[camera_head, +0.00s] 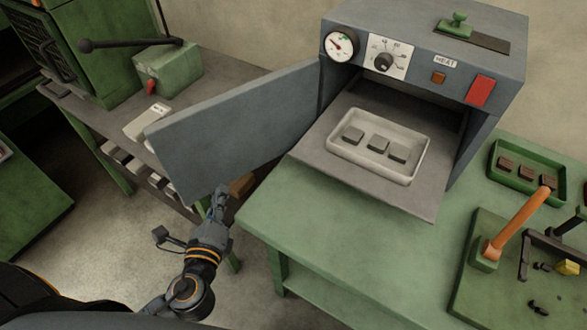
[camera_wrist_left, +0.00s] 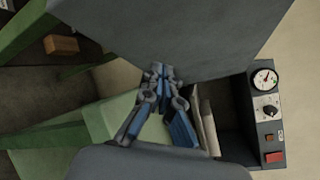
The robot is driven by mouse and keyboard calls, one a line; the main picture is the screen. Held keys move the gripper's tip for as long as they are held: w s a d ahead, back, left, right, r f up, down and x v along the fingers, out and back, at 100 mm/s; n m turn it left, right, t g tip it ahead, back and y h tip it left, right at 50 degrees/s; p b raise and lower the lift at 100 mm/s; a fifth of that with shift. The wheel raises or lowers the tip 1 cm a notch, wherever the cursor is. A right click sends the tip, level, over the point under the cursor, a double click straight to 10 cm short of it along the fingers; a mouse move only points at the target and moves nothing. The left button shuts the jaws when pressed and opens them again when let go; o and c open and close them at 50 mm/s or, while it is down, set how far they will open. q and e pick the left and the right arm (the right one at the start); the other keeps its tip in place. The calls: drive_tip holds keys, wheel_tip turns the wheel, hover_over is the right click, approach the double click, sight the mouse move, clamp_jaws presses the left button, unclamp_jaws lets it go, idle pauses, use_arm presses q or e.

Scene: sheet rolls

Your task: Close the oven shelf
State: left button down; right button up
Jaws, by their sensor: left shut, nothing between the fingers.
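The grey oven (camera_head: 425,50) stands on the green table, with its door (camera_head: 235,125) swung wide open to the left. Its shelf (camera_head: 315,160) is slid out of the front and bears a pale tray (camera_head: 420,165) with 3 dark grey blocks. My left gripper (camera_head: 219,190) is shut and empty, below the door's lower edge and left of the shelf. In the left wrist view the shut fingers (camera_wrist_left: 162,72) overlap the door (camera_wrist_left: 175,35); I cannot tell whether they touch it. The oven front (camera_wrist_left: 267,115) is at the right there. My right gripper is out of view.
The green table (camera_head: 300,230) has bare room in front of the shelf. A green tray of brown blocks (camera_head: 527,172) and an orange-handled tool (camera_head: 515,222) are on the right. A side bench (camera_head: 110,115) with a green lever box (camera_head: 165,70) stands behind the door.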

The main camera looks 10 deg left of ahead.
sight(331, 120)
use_arm(q)
drive_tip(key=d+m+h, duration=0.3)
drive_tip(key=m, duration=0.2)
drive_tip(key=s+d+m+h, duration=0.1)
drive_tip(key=d+m+h, duration=0.2)
drive_tip(key=m, duration=0.2)
drive_tip(key=d+m+t+h, duration=0.1)
drive_tip(key=d+m+h, duration=0.1)
drive_tip(key=m, duration=0.4)
drive_tip(key=shift+s+d+h, duration=0.4)
drive_tip(key=shift+d, duration=0.25)
drive_tip(key=p+x, duration=0.4)
drive_tip(key=x, duration=0.9)
drive_tip(key=shift+w+p, duration=0.3)
drive_tip(key=shift+p, duration=0.1)
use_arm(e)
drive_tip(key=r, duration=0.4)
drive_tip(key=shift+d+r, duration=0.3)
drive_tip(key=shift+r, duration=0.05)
use_arm(q)
drive_tip(key=shift+w, duration=0.1)
